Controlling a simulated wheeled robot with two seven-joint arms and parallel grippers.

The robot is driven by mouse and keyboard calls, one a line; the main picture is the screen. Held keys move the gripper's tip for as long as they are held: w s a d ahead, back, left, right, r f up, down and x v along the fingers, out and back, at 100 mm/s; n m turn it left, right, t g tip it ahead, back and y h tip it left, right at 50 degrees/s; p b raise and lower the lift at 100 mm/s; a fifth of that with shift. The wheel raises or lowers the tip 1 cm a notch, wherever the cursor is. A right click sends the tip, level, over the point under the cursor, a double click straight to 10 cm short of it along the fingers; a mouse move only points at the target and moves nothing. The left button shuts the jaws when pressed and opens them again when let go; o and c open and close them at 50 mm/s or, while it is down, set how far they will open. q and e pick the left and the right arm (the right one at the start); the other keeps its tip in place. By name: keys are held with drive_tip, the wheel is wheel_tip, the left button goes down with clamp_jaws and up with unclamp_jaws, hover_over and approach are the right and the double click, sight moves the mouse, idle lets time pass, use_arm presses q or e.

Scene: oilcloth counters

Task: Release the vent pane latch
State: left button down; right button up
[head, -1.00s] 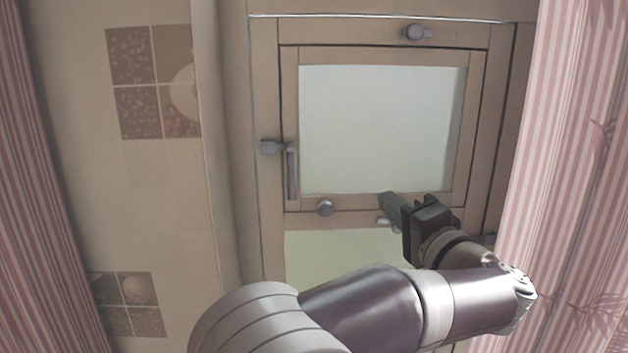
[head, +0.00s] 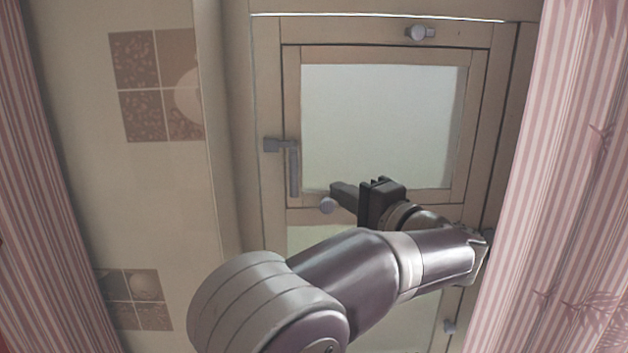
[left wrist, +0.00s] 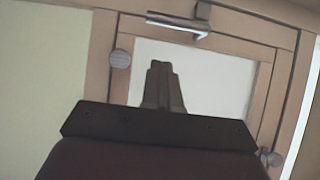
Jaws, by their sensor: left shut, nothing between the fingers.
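The vent pane (head: 385,125) is a frosted pane in a beige wooden frame and looks flush in the larger frame. Its grey latch handle (head: 294,172) hangs straight down at the pane's left side, below a bracket (head: 275,144). In the left wrist view the latch handle (left wrist: 178,25) lies across the top. My left gripper (head: 335,188) is shut and empty, in front of the pane's lower edge, right of and slightly below the handle, apart from it. In the left wrist view its fingertips (left wrist: 161,66) point toward the latch. My right gripper is out of view.
A round knob (head: 327,205) sits on the lower rail close to my fingertips; it also shows in the wrist view (left wrist: 120,58). Another knob (head: 420,33) is on the top rail. Pink striped curtains hang at left and right (head: 565,160). A tiled wall (head: 155,85) is at left.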

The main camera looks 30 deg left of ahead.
use_arm(q)
drive_tip(key=a, duration=0.1)
drive_tip(key=a+p, duration=0.1)
drive_tip(key=a, duration=0.3)
drive_tip(key=shift+s+a, duration=0.2)
drive_tip(key=shift+s, duration=0.15)
drive_tip(key=shift+w, duration=0.1)
